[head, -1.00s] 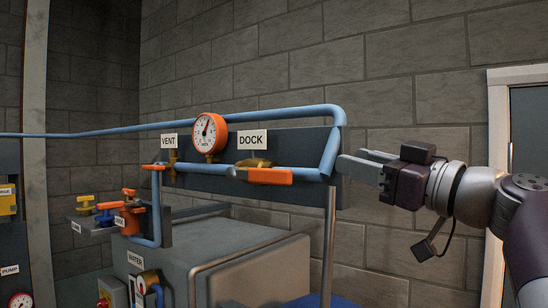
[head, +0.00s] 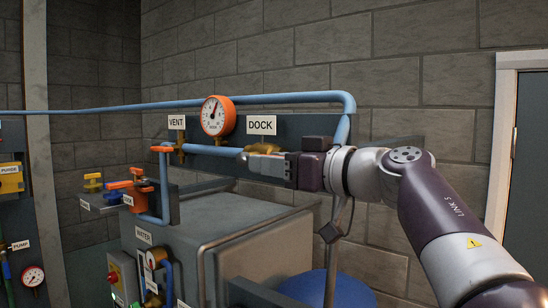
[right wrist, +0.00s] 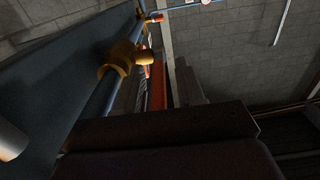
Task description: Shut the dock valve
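The dock valve's brass body (head: 264,148) sits on the blue pipe under the DOCK label (head: 262,125) in the head view. My right gripper (head: 250,164) is in front of it, its fingers pointing left along the pipe, and it hides the orange handle there. In the right wrist view the brass body (right wrist: 121,60) is at upper left. The orange handle (right wrist: 158,88) shows between my two grey fingers, with a gap visible beside it, so the gripper looks open around it. Contact cannot be seen. My left gripper is not in view.
A round gauge (head: 218,115) and the VENT label (head: 177,122) are left of the valve. An orange vent handle (head: 162,149) is further left. A grey tank (head: 180,225) stands below. A blue pipe (head: 300,97) runs above and bends down at the right.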

